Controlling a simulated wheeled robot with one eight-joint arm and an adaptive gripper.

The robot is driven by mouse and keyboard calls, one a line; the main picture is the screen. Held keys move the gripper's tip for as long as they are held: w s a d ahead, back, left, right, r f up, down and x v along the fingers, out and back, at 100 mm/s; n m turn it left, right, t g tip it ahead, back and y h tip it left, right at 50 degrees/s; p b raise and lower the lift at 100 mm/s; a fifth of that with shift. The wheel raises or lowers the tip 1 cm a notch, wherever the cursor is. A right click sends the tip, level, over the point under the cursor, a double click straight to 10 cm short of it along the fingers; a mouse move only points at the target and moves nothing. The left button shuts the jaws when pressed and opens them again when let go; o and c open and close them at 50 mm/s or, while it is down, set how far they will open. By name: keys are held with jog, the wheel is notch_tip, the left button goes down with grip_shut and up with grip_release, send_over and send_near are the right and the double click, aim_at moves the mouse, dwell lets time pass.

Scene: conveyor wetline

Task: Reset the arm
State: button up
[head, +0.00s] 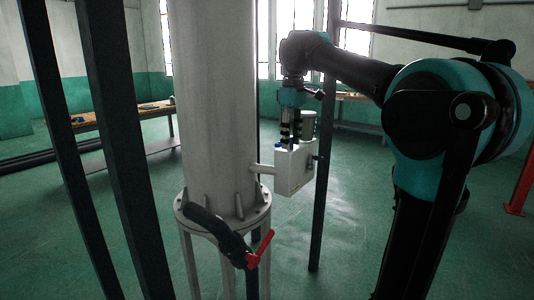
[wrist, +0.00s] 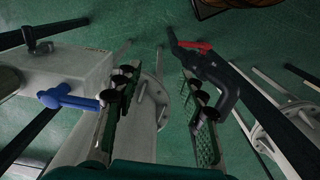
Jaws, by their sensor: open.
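My arm in black and teal reaches in from the right of the head view. My gripper (head: 291,138) hangs downward close to a light grey box (head: 294,170) on the side of a thick grey column (head: 218,95). In the wrist view my gripper (wrist: 160,110) is open, its two fingers well apart with nothing held between them. The grey box (wrist: 70,80) with a blue handle (wrist: 70,98) lies left of the fingers there. Whether a finger touches the box or column cannot be told.
A black curved pipe (head: 215,230) with a red lever (head: 260,248) sits at the column's flanged base. Dark upright posts (head: 115,130) stand to the left, and another post (head: 325,200) stands right of the box. A bench (head: 130,115) is at the back left. Green floor lies open beyond.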

jog(key=s+d+f+m+t, duration=0.1)
jog(key=s+d+f+m, duration=0.25)
jog(key=f, duration=0.75)
jog(key=s+d+f+m+t, duration=0.15)
jog(key=d+f, duration=0.25)
jog(key=f, duration=0.7)
jog(key=s+d+f+m+t, duration=0.1)
jog(key=s+d+f+m, duration=0.1)
jog(key=s+f, duration=0.5)
jog(key=s+d+f+m, duration=0.2)
jog(key=s+f+m, duration=0.1)
jog(key=s+f, duration=0.4)
notch_tip(320, 180, down, 2)
jog(key=shift+s+f+m+t, duration=0.15)
jog(key=shift+f+m+t, duration=0.1)
jog(key=shift+m+t, duration=0.1)
